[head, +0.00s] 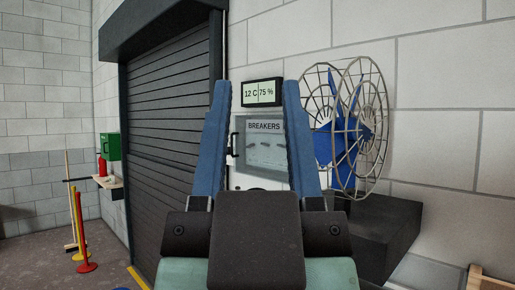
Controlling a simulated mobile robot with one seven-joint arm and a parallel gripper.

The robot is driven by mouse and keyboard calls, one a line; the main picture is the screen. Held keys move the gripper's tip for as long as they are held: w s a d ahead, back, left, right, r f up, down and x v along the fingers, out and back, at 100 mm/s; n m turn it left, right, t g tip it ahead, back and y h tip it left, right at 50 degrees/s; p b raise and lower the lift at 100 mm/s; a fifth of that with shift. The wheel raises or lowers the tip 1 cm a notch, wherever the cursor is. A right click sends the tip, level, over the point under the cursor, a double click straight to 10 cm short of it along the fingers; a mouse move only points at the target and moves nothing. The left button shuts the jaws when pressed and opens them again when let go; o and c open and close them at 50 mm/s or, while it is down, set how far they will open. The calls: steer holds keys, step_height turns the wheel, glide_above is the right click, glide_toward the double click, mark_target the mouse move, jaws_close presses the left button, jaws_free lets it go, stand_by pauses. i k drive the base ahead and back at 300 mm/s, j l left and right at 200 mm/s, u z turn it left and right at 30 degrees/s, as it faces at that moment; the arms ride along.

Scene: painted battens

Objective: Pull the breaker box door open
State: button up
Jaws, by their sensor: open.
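The breaker box (264,150) is mounted on the block wall ahead, with a grey, partly see-through door labelled BREAKERS. Its door looks closed. A dark handle (236,144) stands on the door's left edge. My gripper (256,88) is open, with its two blue fingers pointing up in the picture on either side of the box. Nothing is between the fingertips that I can see as held. The left finger stands just left of the handle, and the right finger covers the box's right edge. The lower part of the box is partly hidden by my gripper's body.
A display (262,93) reading 12 C 75 % hangs above the box. A caged blue fan (345,130) stands on a dark block (385,232) at right. A dark roller shutter (165,140) is at left. Farther left are a shelf (110,182), a green box (110,146) and coloured posts (83,235).

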mark_target(258, 126)
steer(key=i+j+z, duration=0.5)
steer(key=i+j, duration=0.25)
steer(key=i+j+z, duration=0.25)
steer(key=j, duration=0.3)
steer(key=i+j+z, duration=0.25)
steer(key=j, duration=0.3)
steer(key=i+j+z, duration=0.25)
steer(key=j, duration=0.35)
steer(key=i+j+z, duration=0.25)
steer(key=j, duration=0.4)
steer(key=i+j+z, duration=0.1)
steer(key=j+z, duration=0.2)
steer(key=j, duration=0.35)
steer(key=j+z, duration=0.25)
steer(key=j, duration=0.45)
